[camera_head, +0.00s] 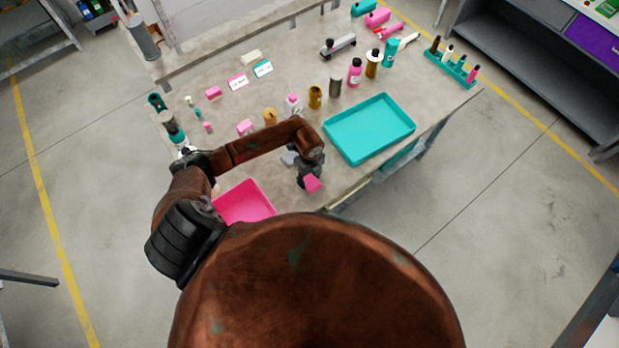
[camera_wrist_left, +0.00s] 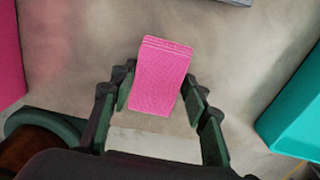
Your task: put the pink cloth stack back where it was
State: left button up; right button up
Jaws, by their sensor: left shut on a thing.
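The pink cloth stack (camera_wrist_left: 161,78) is a small folded block between the fingers of my left gripper (camera_wrist_left: 160,95) in the left wrist view. In the head view the stack (camera_head: 312,183) shows just below my left gripper (camera_head: 308,176), near the front edge of the table. The gripper is shut on it. I cannot tell whether the stack touches the tabletop. My right gripper is not in view.
A pink tray (camera_head: 244,202) lies left of my left gripper and a teal tray (camera_head: 369,128) lies to its right. Bare tabletop shows between them. Several bottles, small cards (camera_head: 238,82) and a teal rack (camera_head: 450,68) stand farther back.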

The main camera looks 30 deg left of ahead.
aim_at(309, 179)
pick_arm(q)
jog(key=shift+f, duration=0.15)
jog(key=o, duration=1.1)
notch_tip(309, 179, up, 12)
jog(key=b, duration=0.1)
jog(key=shift+r, duration=0.2)
